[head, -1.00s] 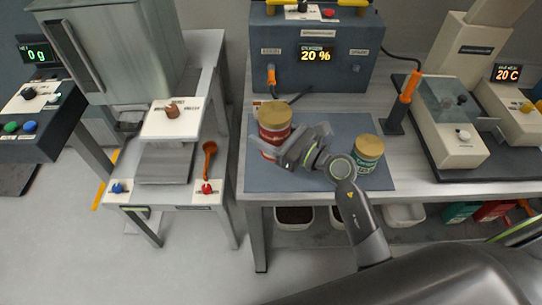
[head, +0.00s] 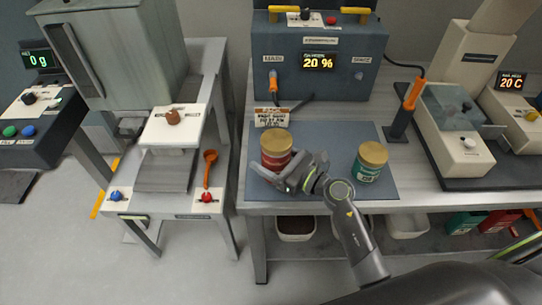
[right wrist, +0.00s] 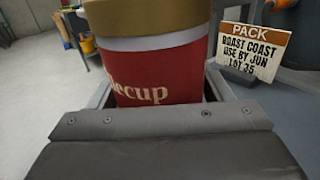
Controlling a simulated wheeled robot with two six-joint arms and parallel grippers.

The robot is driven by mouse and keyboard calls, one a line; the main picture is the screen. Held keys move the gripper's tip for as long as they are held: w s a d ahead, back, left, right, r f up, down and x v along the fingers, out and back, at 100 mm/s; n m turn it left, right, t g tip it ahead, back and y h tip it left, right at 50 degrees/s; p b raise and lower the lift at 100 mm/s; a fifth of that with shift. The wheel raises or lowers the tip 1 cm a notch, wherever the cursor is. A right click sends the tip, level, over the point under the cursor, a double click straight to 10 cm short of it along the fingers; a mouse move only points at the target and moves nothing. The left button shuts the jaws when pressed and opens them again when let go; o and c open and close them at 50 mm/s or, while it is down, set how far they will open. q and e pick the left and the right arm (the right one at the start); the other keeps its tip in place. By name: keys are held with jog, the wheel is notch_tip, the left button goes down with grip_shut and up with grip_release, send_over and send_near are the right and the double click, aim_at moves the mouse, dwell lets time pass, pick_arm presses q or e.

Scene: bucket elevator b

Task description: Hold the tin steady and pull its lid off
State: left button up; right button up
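The red tin (head: 277,159) with its gold lid (head: 276,141) on is upright at the left part of the blue-grey mat. Its base is at or just above the mat; I cannot tell which. My right gripper (head: 276,170) has a finger on either side of the tin and appears shut on its body, below the lid. In the right wrist view the tin (right wrist: 160,75) fills the space between the fingers, with its lid (right wrist: 150,15) at the top edge. A green tin (head: 367,168) with a gold lid stands right of my gripper. My left gripper is not in view.
A paper pack sign (head: 271,117) stands just behind the red tin. The blue machine (head: 318,62) is at the back of the bench. An orange-handled tool (head: 411,95) stands in a dark holder behind the green tin. Bare mat (head: 325,135) lies between the tins.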

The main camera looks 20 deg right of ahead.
jog(key=shift+o, duration=0.7)
